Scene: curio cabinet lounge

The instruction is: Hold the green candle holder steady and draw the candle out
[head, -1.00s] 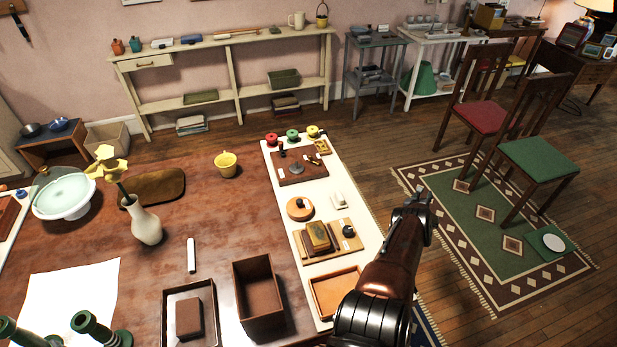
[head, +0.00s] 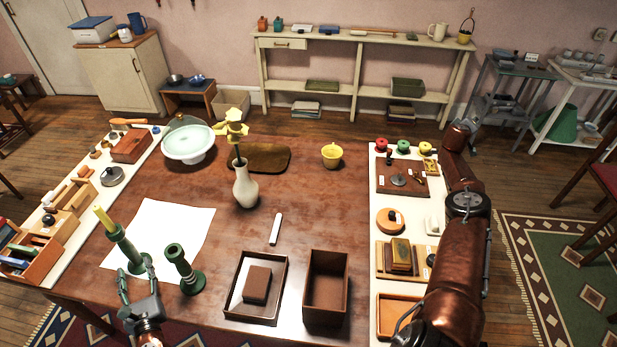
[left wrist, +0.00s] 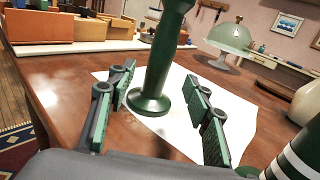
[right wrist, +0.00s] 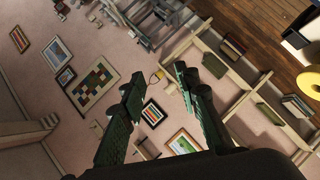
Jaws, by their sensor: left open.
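A green candle holder (head: 128,252) stands upright on the left of the table with a yellow candle (head: 104,220) in its top. My left gripper (head: 137,272) is open just in front of it. In the left wrist view, the holder's stem (left wrist: 165,55) and round base rise between and beyond the open fingers (left wrist: 160,98); I cannot tell whether they touch it. The candle is outside that view. A second green holder (head: 183,272), with no candle showing, stands to the right. My right gripper (right wrist: 162,95) is open and empty, raised beyond the table's right side.
White paper (head: 175,225) lies near the holders. Crowded white strips line both sides. The middle of the table has bare room.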

